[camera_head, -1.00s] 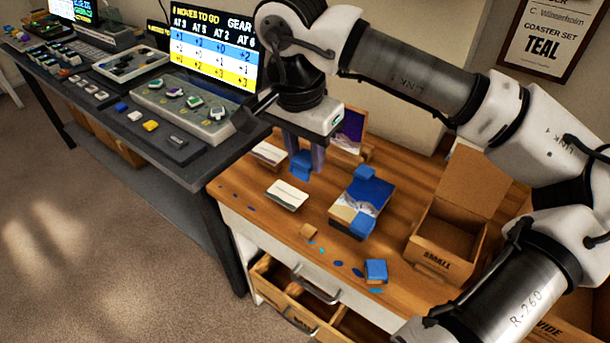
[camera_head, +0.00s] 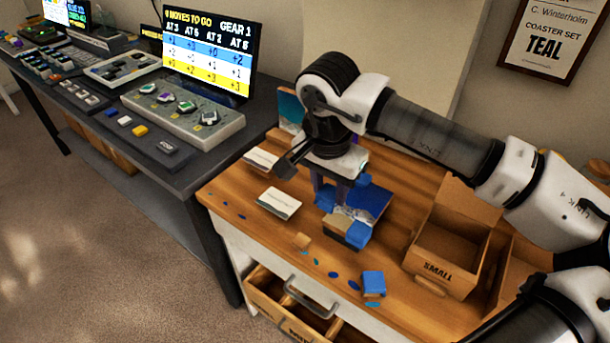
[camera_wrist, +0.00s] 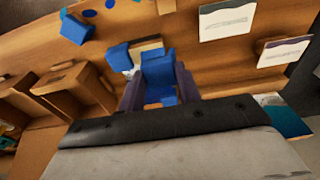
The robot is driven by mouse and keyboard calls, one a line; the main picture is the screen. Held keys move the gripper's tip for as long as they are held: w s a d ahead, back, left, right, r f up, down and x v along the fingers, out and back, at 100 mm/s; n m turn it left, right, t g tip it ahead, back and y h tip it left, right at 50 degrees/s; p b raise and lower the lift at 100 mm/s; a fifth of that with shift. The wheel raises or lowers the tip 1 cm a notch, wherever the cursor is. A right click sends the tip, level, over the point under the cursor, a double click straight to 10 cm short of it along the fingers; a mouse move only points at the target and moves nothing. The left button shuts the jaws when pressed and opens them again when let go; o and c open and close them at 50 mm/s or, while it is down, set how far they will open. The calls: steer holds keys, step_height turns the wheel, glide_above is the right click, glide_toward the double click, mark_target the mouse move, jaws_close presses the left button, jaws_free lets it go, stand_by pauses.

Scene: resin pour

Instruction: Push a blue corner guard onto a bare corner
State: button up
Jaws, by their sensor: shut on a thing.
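The panel (camera_head: 372,198), with a blue, white and tan picture, lies on the wooden bench. Blue corner guards sit at its front right corner (camera_head: 357,236) and its back left corner (camera_head: 363,180). My gripper (camera_head: 332,192) is above the panel's left side, shut on another blue corner guard (camera_head: 325,203). In the wrist view the held guard (camera_wrist: 158,75) sits between both fingers, in front of the panel's pale edge (camera_wrist: 146,45). A fitted guard (camera_wrist: 118,57) is close on its left. Whether the held guard touches the panel is hidden.
A loose blue guard (camera_head: 373,284) stands near the front edge among small coloured spots. A cardboard box (camera_head: 440,248) stands open at right. Cards (camera_head: 280,203) lie left of the panel. The drawer (camera_head: 285,300) below is open. A control desk (camera_head: 185,113) stands left.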

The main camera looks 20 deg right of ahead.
mark_target(331, 218)
steer(key=shift+d+f+b, duration=0.1)
steer(key=shift+f+b, duration=1)
steer(key=shift+f, duration=0.7)
steer(key=shift+f+b, duration=0.3)
steer(key=shift+b, duration=0.1)
steer(key=shift+f+b, duration=0.85)
steer(key=shift+b, duration=0.7)
steer(key=shift+d+f+b, duration=0.1)
steer(key=shift+b, duration=0.2)
steer(key=o, duration=1)
steer(key=shift+s, duration=0.1)
steer(key=shift+o, duration=0.2)
steer(key=shift+r+p, duration=2.4)
steer(key=shift+r, duration=1.65)
